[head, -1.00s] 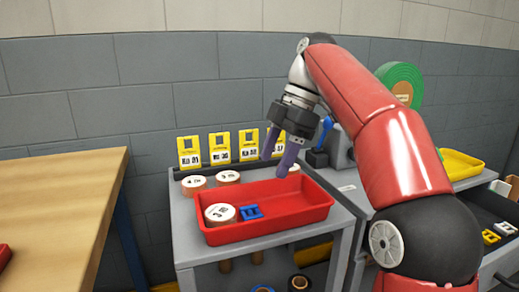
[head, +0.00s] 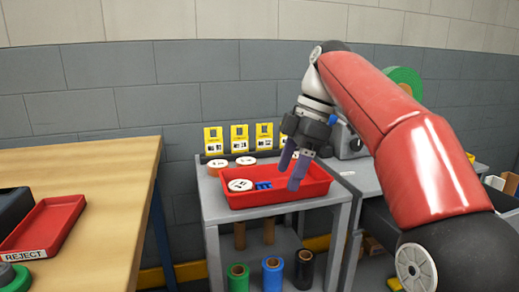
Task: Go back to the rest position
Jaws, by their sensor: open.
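My gripper (head: 288,173) is open and empty, with its purple fingers pointing down over the right part of the red tray (head: 315,183). The tray stands on a grey stand and holds a white-topped round blank (head: 240,185) and a small blue piece (head: 264,186) in its left part. The fingers are apart from both pieces. My red arm reaches in from the right and hides part of the bench behind it.
Two more round blanks (head: 246,161) and several yellow cards (head: 239,138) stand behind the tray. A wooden table (head: 110,210) at the left bears a red tray marked REJECT (head: 50,225). Green, blue and black rolls (head: 272,275) stand on the lower shelf. A green roll (head: 405,80) is behind my arm.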

